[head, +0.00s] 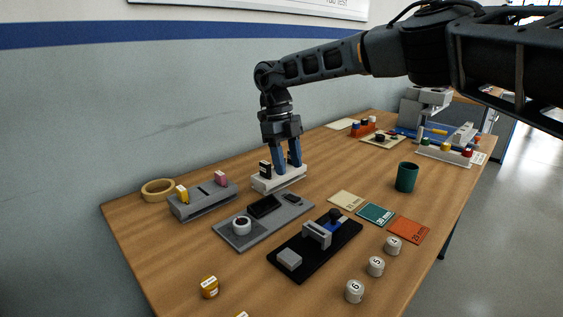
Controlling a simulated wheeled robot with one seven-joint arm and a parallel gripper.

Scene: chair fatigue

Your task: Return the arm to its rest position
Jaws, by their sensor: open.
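My gripper (286,160) points down over a white holder (278,180) near the wall side of the table. Its two blue fingers are apart, with the tips at or just above the holder. A small black piece (265,168) stands at the holder's left end, beside the left finger. I cannot tell whether the fingers touch the holder or a piece in it. My arm (325,62) reaches in from the upper right, above the table.
Close by are a grey holder (205,203) with yellow and pink pieces, a grey plate (255,233), a black fixture (312,262) and a green cup (406,177). Numbered weights (375,266) stand near the front edge. The wall (120,120) rises behind. The air above the table's middle is clear.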

